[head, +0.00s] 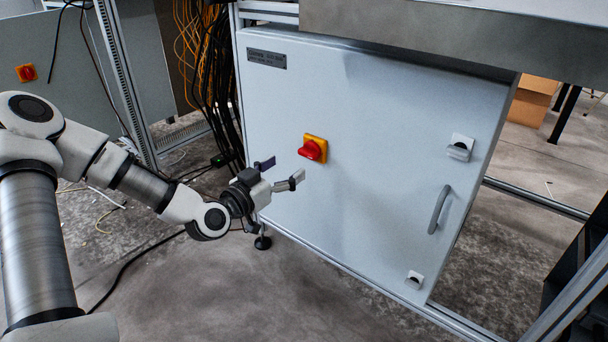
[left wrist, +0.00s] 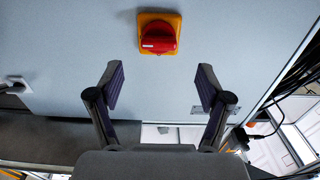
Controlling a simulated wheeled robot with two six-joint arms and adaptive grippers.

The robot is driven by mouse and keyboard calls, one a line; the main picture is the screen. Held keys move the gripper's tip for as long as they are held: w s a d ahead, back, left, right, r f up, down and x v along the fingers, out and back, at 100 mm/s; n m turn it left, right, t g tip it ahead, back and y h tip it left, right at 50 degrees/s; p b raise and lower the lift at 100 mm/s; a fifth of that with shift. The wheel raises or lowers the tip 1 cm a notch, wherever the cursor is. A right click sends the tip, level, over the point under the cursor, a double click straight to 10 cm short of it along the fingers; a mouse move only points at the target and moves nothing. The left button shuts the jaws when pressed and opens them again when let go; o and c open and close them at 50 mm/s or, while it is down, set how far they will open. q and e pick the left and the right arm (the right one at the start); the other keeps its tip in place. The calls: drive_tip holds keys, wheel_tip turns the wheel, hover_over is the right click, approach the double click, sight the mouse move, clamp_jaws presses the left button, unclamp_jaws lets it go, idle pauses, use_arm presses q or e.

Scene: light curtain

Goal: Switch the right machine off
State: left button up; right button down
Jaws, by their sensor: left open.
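The right machine is a light grey cabinet (head: 380,130) with a red rotary knob (head: 311,151) on a yellow plate (head: 316,141). In the left wrist view the red knob (left wrist: 158,40) is at top centre, its grip lying roughly horizontal with a white mark at its left end. My left gripper (head: 281,171) is open and empty, just below and left of the knob in the head view, apart from it. In the left wrist view its fingertips (left wrist: 160,86) are spread in front of the door, with the knob beyond them. My right gripper is not in view.
Another grey cabinet (head: 75,75) with its own red switch (head: 26,73) stands at the far left. Black and orange cables (head: 205,60) hang beside the right machine. Its door has a handle (head: 439,209) and two latches. A metal beam (head: 450,35) overhangs the door.

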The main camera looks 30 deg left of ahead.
sight(305, 155)
use_arm(q)
drive_tip(key=w+b, duration=0.1)
drive_tip(key=w, duration=0.1)
drive_tip(key=w+b, duration=0.1)
drive_tip(key=w, duration=0.1)
drive_tip(key=w+b, duration=0.2)
drive_tip(key=shift+w+d+f, duration=0.15)
drive_tip(key=shift+w+d, duration=0.05)
drive_tip(key=shift+d, duration=0.1)
drive_tip(key=shift+w+r, duration=0.2)
drive_tip(key=shift+w, duration=0.3)
drive_tip(key=c, duration=1.2)
